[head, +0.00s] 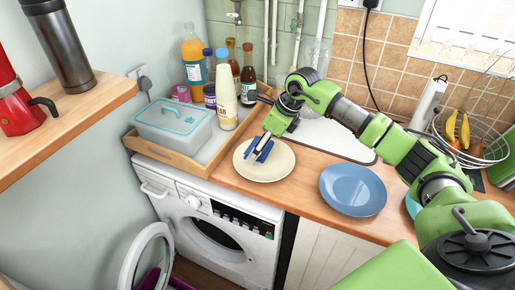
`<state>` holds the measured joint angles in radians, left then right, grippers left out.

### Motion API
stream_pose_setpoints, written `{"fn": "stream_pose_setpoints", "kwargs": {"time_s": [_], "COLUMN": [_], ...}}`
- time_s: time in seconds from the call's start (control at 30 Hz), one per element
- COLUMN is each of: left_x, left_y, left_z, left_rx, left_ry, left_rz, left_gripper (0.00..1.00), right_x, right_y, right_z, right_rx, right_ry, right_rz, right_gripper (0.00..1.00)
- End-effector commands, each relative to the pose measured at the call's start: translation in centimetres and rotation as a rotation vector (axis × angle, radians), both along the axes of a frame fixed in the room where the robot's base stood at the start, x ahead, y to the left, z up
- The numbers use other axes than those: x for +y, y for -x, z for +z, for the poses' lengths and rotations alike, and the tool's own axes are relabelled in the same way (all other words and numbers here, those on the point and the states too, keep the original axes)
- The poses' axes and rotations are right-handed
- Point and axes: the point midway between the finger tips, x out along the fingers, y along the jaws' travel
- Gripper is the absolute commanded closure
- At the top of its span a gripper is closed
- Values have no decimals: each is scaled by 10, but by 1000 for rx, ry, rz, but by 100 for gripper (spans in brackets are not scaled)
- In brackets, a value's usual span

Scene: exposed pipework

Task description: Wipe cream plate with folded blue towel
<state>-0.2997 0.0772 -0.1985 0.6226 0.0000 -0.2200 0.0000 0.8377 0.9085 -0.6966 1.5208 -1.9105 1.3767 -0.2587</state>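The cream plate (279,168) lies flat on the wooden worktop above the washing machine. The folded blue towel (265,155) is a small dark blue bundle over the plate's upper left part. My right gripper (262,147), on the green arm from the right, points down at the plate with its fingers closed around the towel. The towel seems to touch the plate, but the fingers partly hide it and the contact is hard to make out. My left gripper is not in view.
A blue plate (353,189) lies to the right of the cream plate. A wooden tray (184,163) with several bottles and a lidded tub (173,125) stands to the left. The washing machine (210,222) has its door open. A wire fruit basket (478,150) stands at right.

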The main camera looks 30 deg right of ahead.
Motion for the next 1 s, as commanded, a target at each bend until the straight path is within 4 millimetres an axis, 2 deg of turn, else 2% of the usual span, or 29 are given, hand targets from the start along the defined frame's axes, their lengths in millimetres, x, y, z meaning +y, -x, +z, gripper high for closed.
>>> {"fn": "stream_pose_setpoints", "kwargs": {"time_s": [0.1,0.4,1.0], "left_x": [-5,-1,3], "left_y": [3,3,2], "left_z": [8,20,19], "left_rx": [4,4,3], "left_ry": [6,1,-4], "left_rz": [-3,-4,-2], "left_gripper": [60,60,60], "right_x": [-4,-13,-13], "right_y": [1,3,3], "right_z": [14,37,37], "right_rx": [-1,0,1], "right_ry": [0,0,-1], "right_rz": [-1,-4,0], "right_gripper": [44,44,44]}}
